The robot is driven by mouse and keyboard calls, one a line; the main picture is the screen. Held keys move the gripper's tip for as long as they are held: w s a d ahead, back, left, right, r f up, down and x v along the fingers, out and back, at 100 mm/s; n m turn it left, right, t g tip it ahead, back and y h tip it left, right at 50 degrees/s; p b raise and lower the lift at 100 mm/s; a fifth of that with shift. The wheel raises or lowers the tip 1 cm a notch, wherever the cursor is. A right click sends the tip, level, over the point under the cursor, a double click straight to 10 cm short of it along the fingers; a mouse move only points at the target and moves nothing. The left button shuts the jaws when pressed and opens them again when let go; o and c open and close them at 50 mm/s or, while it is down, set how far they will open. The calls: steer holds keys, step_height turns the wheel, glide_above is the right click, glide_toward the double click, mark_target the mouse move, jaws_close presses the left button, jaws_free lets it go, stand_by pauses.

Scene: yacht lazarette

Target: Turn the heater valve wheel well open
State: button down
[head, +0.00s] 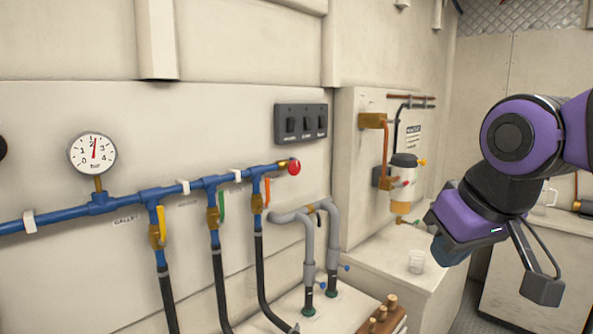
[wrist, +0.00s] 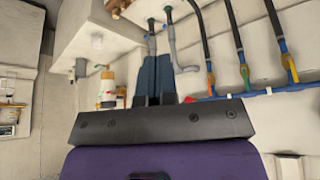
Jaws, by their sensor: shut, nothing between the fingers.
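A small red round wheel or knob (head: 293,167) sits at the right end of the blue pipe on the wall. I take it for the heater valve wheel, but no readable label confirms this. In the wrist view a red part (wrist: 193,116) shows just beyond the gripper's dark housing, partly hidden. My gripper (wrist: 154,60) has its two dark fingers together and empty. In the head view my purple wrist is at the right, well apart from the red wheel; the fingertips are not clear there.
The blue pipe (head: 120,203) carries a gauge (head: 92,153) and yellow (head: 157,236), green (head: 221,206) and orange (head: 267,192) lever handles.

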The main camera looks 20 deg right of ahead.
steer(key=c, duration=1.4)
jaws_free()
steer(key=shift+w, duration=0.15)
steer(key=o, duration=1.1)
steer(key=shift+t+h, duration=0.6)
steer(key=shift+t, duration=0.2)
steer(key=w, duration=0.2)
steer(key=w+d+r, duration=0.1)
steer(key=w, duration=0.4)
steer(key=shift+w+d+r, duration=0.15)
steer(key=shift+r, duration=0.25)
steer(key=shift+c, duration=0.2)
steer(key=n+t+y, duration=0.2)
steer(key=t+y, duration=0.1)
steer(key=t, duration=0.4)
glide_toward(297, 167)
steer(key=s+d, duration=0.5)
steer(key=s, duration=0.2)
steer(key=w+a+f+y, duration=0.1)
steer(key=w+a+y, duration=0.1)
steer(key=w, duration=0.3)
steer(key=w+a+f+n+t+y, duration=0.1)
steer(key=w+a+y, duration=0.1)
steer(key=w, duration=0.4)
steer(key=w+a+f+y, duration=0.1)
steer(key=w+a+y, duration=0.1)
steer(key=w, duration=0.3)
steer(key=shift+w+a+f+n+t+y, duration=0.3)
steer(key=shift+w+n+t+y, duration=0.1)
steer(key=shift+y, duration=0.2)
